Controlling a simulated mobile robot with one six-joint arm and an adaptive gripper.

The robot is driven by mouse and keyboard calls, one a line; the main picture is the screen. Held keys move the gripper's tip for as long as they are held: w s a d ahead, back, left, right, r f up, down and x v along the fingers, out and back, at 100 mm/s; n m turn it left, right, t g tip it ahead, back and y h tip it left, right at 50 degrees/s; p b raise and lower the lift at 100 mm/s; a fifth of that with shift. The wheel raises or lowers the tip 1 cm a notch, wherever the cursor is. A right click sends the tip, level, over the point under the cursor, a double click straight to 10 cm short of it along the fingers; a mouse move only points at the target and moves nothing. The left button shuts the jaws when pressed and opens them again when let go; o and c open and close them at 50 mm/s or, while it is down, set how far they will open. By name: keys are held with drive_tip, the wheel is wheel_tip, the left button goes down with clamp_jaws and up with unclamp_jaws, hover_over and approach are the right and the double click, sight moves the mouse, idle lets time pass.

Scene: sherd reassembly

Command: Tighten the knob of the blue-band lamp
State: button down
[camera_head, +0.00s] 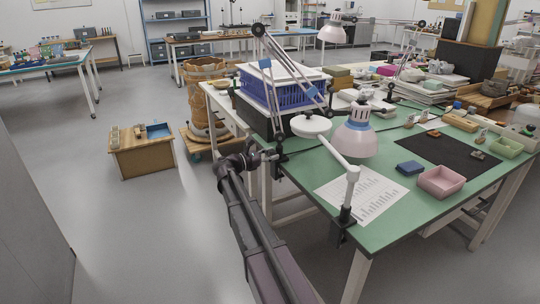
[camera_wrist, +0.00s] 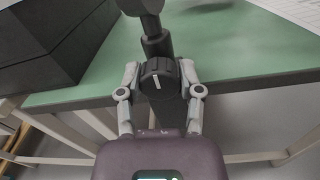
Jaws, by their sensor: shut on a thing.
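The blue-band lamp (camera_head: 357,138) has a pale shade and a jointed arm with blue bands (camera_head: 265,64). Its arm rises from a dark clamp at the left edge of the green table. My gripper (camera_head: 267,156) is at that clamp, just off the table edge. In the wrist view, my gripper (camera_wrist: 159,72) has one finger on each side of a black ribbed knob (camera_wrist: 157,82) and is shut on it. A white line on the knob's face stands nearly upright, leaning slightly. A dark post rises behind the knob.
A white-armed lamp (camera_head: 352,188) is clamped at the table's front edge beside a printed sheet (camera_head: 370,200). A blue crate (camera_head: 262,92) stands behind the clamp. A pink tray (camera_head: 441,181) is to the right.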

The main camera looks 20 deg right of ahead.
drive_tip(key=shift+m, duration=1.5)
drive_tip(key=shift+c, duration=1.3)
unclamp_jaws()
drive_tip(key=a, duration=1.2)
drive_tip(key=shift+s, duration=0.4)
